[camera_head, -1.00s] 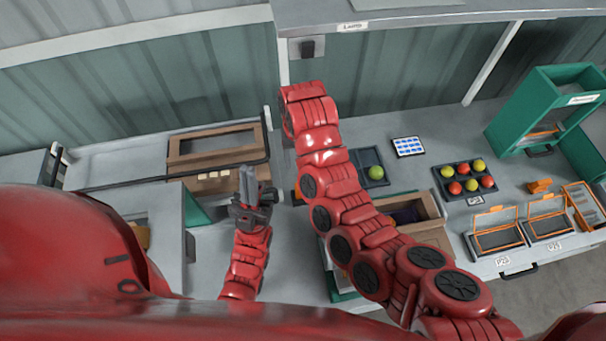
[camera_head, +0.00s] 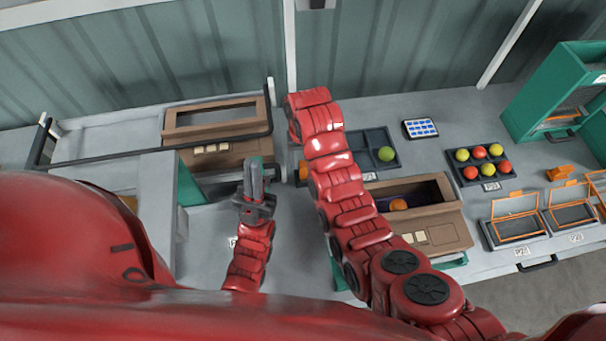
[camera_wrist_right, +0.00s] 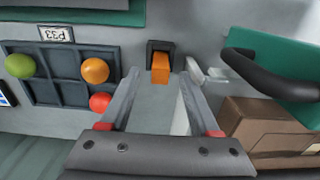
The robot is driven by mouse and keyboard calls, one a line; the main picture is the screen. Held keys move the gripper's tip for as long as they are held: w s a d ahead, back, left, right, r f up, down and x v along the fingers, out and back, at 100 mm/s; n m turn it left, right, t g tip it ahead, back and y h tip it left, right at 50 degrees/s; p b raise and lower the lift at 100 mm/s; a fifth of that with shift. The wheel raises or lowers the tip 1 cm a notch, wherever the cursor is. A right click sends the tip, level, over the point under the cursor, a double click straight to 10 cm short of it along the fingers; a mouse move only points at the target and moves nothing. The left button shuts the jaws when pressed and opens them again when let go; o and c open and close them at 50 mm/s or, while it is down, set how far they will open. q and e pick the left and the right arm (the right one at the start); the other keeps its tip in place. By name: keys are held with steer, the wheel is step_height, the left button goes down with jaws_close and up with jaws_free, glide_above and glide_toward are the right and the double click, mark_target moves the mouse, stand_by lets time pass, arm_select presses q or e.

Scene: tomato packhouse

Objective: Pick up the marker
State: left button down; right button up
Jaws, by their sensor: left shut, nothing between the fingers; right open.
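My right gripper (camera_wrist_right: 160,80) is open in the right wrist view, its two fingers pointing away from the camera with nothing gripped. Just beyond the fingertips, between them in the picture, is an orange block-like piece (camera_wrist_right: 161,68) in a small dark holder (camera_wrist_right: 158,46). I cannot tell whether it is the marker. A small white object (camera_wrist_right: 204,74) lies just right of it. In the head view the right gripper is hidden by my right arm. My left gripper (camera_head: 253,174) is shut and empty, pointing up, in front of the left brown box.
A dark sorting tray (camera_wrist_right: 68,92) with green, orange and red tomatoes is left of the right gripper. A brown box (camera_wrist_right: 262,125) and a dark curved handle (camera_wrist_right: 270,78) are on its right. A tomato tray (camera_head: 482,182) and hinged orange frames (camera_head: 515,228) stand further right.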

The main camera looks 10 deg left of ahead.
mark_target(303, 164)
steer(key=shift+f+b, duration=0.45)
steer(key=shift+f, duration=0.2)
step_height(303, 164, down, 2)
steer(key=shift+f+p, duration=0.15)
steer(key=shift+p, duration=0.9)
steer(key=shift+w+f, duration=0.1)
steer(key=shift+f, duration=0.6)
jaws_close()
